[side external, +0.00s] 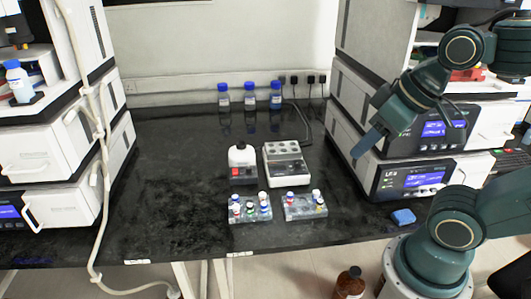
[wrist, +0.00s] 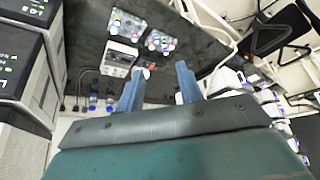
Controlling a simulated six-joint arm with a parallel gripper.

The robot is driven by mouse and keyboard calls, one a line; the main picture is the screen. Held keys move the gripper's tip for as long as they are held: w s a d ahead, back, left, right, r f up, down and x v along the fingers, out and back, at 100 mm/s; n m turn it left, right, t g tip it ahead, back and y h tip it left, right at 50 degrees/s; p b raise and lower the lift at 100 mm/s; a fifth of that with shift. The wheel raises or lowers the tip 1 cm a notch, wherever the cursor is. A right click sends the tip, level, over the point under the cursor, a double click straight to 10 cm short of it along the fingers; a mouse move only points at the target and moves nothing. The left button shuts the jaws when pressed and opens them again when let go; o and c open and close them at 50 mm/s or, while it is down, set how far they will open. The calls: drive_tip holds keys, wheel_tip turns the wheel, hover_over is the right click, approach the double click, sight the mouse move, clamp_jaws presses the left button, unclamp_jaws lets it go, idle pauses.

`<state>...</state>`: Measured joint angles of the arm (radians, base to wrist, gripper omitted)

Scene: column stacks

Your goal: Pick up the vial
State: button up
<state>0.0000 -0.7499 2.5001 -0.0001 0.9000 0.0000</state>
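Several small vials with coloured caps stand in two clear racks on the black bench. The left rack (side external: 250,215) and the right rack (side external: 304,212) sit side by side near the front edge. Their vials (side external: 263,199) have red, blue and white caps. Both racks also show at the top of the wrist view, one here (wrist: 127,24) and one beside it (wrist: 160,43). Which vial is meant cannot be told. My gripper (side external: 362,150) is raised to the right of the racks, well apart from them. In the wrist view its two blue fingers (wrist: 159,80) are spread, with nothing held.
A white mixer with a red switch (side external: 241,162) and a white block device (side external: 285,163) stand behind the racks. Blue-capped bottles (side external: 250,97) line the back. Instrument stacks (side external: 66,150) (side external: 420,175) flank the bench. A blue item (side external: 403,217) lies at right. The left bench is clear.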

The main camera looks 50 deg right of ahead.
drive_tip(key=shift+o, duration=1)
drive_tip(key=w+f+m+g+y, duration=0.25)
drive_tip(key=w+m, duration=0.65)
drive_tip(key=w, duration=0.9)
drive_tip(key=w+d+f+m+g+y, duration=0.2)
drive_tip(key=w+d+f+m+g, duration=0.1)
drive_tip(key=w+f+m, duration=0.6)
drive_tip(key=w+f, duration=0.4)
drive_tip(key=f, duration=0.4)
drive_tip(key=shift+w, duration=0.4)
